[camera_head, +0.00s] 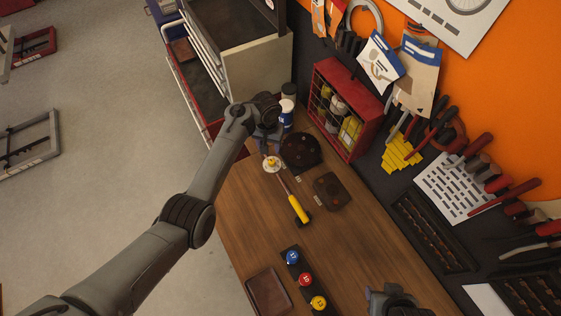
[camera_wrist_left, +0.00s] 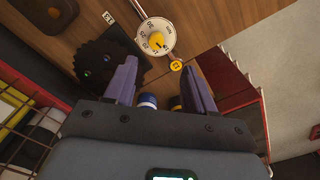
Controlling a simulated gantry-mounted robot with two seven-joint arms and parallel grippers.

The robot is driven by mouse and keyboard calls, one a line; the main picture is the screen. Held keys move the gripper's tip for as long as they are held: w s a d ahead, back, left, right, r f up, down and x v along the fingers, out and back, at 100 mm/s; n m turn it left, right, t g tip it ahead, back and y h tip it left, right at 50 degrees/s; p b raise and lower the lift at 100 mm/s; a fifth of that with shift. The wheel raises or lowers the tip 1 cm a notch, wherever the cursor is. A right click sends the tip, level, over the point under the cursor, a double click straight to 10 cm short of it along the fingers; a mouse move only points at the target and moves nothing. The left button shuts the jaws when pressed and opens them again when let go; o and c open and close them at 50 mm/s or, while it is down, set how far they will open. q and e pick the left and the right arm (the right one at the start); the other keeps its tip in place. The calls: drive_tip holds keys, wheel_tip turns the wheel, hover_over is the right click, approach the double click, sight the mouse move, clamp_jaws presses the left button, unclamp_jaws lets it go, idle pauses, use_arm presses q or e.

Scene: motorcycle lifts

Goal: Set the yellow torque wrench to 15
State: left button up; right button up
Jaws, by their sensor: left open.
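The torque wrench (camera_head: 298,208) lies on the wooden bench, with a yellow handle, a thin shaft and a round white dial (camera_head: 271,164) at its far end. In the left wrist view the dial (camera_wrist_left: 146,29) shows a yellow centre knob (camera_wrist_left: 157,42), and a small yellow button (camera_wrist_left: 176,66) sits beside the dial. The dial numbers are too small to read surely. My left gripper (camera_head: 265,145) is open and empty close to the dial; its two fingers also show in the left wrist view (camera_wrist_left: 160,66). My right gripper (camera_head: 392,298) is partly in view at the bottom edge.
A black round disc (camera_head: 300,152) and a dark block (camera_head: 331,190) lie near the wrench. Blue, red and yellow numbered knobs stand on a black strip (camera_head: 291,259) beside a brown tray (camera_head: 268,291). A red rack (camera_head: 347,108) and a white bottle (camera_head: 287,112) stand behind.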

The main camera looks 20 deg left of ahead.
sight(272, 161)
use_arm(q)
drive_tip(key=f+b, duration=0.1)
drive_tip(key=f, duration=0.2)
drive_tip(key=f+b, duration=0.1)
drive_tip(key=f, duration=0.6)
drive_tip(key=shift+w+d+f+b, duration=0.2)
drive_tip(key=shift+d+b, duration=0.05)
drive_tip(key=shift+b, duration=0.15)
clamp_jaws()
